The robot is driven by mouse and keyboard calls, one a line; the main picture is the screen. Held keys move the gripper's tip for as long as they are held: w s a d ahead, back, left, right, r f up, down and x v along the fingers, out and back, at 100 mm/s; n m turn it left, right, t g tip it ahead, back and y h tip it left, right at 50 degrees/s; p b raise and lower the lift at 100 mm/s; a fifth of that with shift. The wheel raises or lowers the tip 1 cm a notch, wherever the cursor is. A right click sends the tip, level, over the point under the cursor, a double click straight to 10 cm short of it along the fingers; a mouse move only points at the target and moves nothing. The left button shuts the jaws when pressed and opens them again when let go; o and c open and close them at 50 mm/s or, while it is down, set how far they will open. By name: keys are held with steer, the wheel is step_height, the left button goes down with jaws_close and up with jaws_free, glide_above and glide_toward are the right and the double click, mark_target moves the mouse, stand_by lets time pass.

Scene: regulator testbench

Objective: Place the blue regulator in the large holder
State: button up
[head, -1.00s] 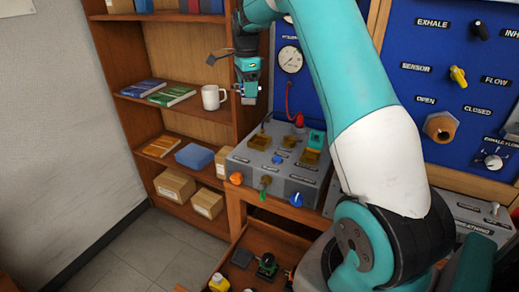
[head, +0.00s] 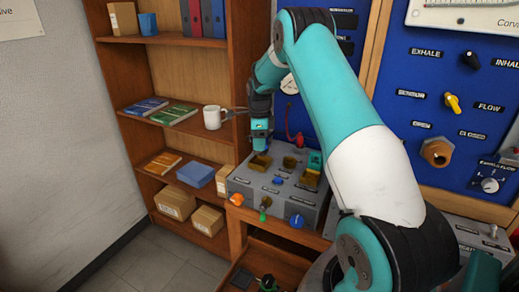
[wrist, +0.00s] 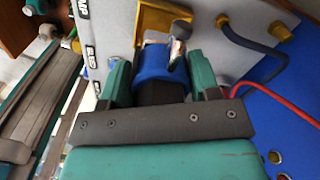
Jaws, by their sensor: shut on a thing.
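My gripper (head: 260,143) is above the left end of the grey test box in the head view, pointing down. In the wrist view my gripper (wrist: 158,78) is shut on the blue regulator (wrist: 152,60), which has a silver fitting on one side. A brass-yellow holder (wrist: 158,15) shows just beyond the regulator; whether they touch cannot be told. In the head view, brass-yellow holders sit on the box: a left one (head: 259,163) below my gripper, a middle one (head: 290,162) and a right one (head: 310,177). Their labels are too small to read. The regulator is not clear in the head view.
The grey test box (head: 250,184) has orange, green and blue knobs in front. A red hose (wrist: 280,102) and a dark hose (wrist: 250,42) run beside my gripper. A shelf with a white mug (head: 212,117) stands at left; the blue panel (head: 440,75) stands behind.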

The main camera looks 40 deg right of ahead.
steer(key=shift+f+p, duration=0.6)
steer(key=shift+f, duration=1.65)
steer(key=shift+f, duration=0.15)
steer(key=o, duration=1.3)
